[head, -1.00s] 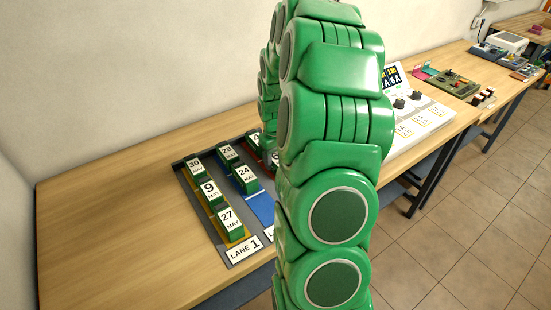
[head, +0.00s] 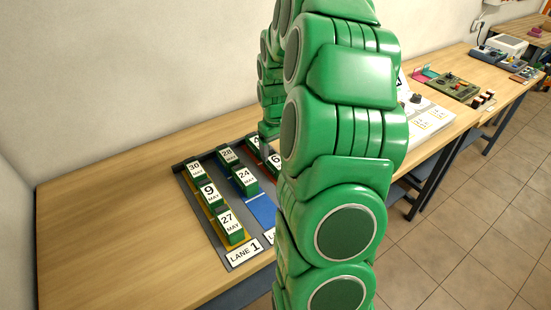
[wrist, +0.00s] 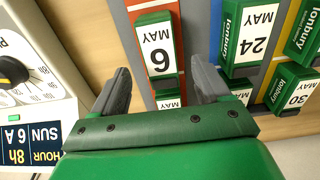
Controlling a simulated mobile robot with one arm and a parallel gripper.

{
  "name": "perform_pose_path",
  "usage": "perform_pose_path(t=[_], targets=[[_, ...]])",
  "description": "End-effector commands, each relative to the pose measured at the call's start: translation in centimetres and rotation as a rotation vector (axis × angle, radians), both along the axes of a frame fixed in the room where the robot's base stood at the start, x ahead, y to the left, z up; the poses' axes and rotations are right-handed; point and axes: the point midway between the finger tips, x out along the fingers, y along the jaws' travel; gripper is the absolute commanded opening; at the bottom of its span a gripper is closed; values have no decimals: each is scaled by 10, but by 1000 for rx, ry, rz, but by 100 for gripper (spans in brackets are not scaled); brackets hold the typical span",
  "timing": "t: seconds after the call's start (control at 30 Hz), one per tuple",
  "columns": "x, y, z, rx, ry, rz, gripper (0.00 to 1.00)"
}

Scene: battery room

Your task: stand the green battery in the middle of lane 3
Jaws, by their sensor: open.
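A green battery with a white "6 MAY" label (wrist: 160,62) stands in the red lane (wrist: 199,25), level with the "24 MAY" battery of the blue lane beside it. The head view shows its label (head: 275,160) partly, beside my arm. My gripper (wrist: 160,72) is open, with one finger on each side of the "6 MAY" battery's lower end in the wrist view and gaps to both. Behind it in the same lane stands another battery (wrist: 168,103), mostly cut off by my gripper. The red lane's number sign is hidden.
The yellow lane (head: 243,239), signed "LANE 1", holds batteries 30, 9 and 27. The blue lane (head: 261,209) holds 28 and 24 (head: 244,178), with its front part empty. A white panel with a dial (wrist: 35,85) stands close left of my gripper. The table's left part is clear.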

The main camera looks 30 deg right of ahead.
Motion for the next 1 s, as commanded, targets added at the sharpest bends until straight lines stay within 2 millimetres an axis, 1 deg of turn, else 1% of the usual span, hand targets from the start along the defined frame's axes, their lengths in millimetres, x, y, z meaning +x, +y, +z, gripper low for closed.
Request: perform_pose_path(t=[0.03,0.1,0.3,0.47,0.67,0.77,0.83,0.93,1.0], targets=[[1,0,11,-2,-5,0,76],[0,0,23,0,-1,0,76],[-1,1,50,2,3,0,76],[0,0,63,1,1,0,76],[-1,2,67,1,2,2,76],[-6,13,72,3,5,7,76],[-13,27,79,5,9,14,76],[-26,53,90,10,15,24,76],[-39,73,98,14,24,31,76]])
